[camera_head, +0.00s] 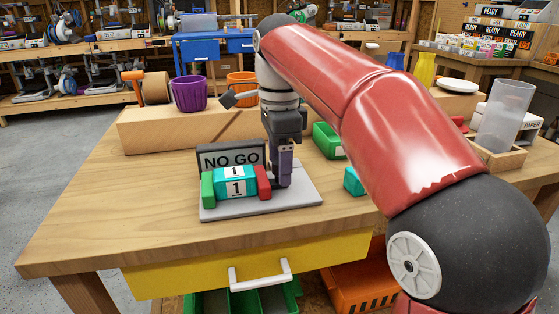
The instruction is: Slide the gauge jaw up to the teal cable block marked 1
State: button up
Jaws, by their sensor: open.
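A grey gauge plate (215,214) lies near the table's front edge, with a dark NO GO sign (231,156) standing at its back. A green block (208,189) stands at its left end. The teal cable block marked 1 (236,183) sits to the right of the green block. The red jaw (264,182) is at the teal block's right end; I see no clear gap, but cannot tell if they touch. My gripper (284,178) points down, open, just right of the red jaw and low over the plate. Contact with the jaw cannot be made out.
Another teal object (354,182) is partly hidden behind my red arm. A green bin (328,140) stands behind it. A purple pot (189,93) and orange pot (242,86) stand on a wooden riser. The table's left front is clear.

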aim_at(301, 184)
jog(key=shift+r+p, duration=0.3)
jog(key=shift+r, duration=2.4)
jog(key=shift+f, duration=0.1)
notch_tip(301, 184, down, 6)
jog(key=shift+f+b, duration=0.1)
jog(key=shift+b, duration=0.6)
jog(key=d, duration=0.2)
jog(key=w+d+r, duration=0.1)
jog(key=d, duration=0.1)
jog(key=shift+w, duration=0.1)
notch_tip(301, 184, up, 3)
jog(key=shift+a+r+p, duration=0.1)
jog(key=shift+r+p, duration=0.05)
jog(key=shift+p, duration=0.8)
jog(key=shift+r, duration=2)
jog(key=s+d+f+n+t, duration=0.3)
jog(key=s+d+f+n, duration=0.5)
jog(key=s+d, duration=0.15)
jog(key=s+d+f+n+t, duration=0.1)
jog(key=s+d+f+n, duration=0.1)
jog(key=s+f, duration=0.3)
jog(key=s+d+f+n+t, duration=0.1)
jog(key=s+f+n, duration=0.3)
jog(key=f, duration=0.4)
jog(key=shift+s+d+b, duration=0.45)
jog(key=shift+s+d, duration=0.1)
jog(key=shift+d, duration=0.05)
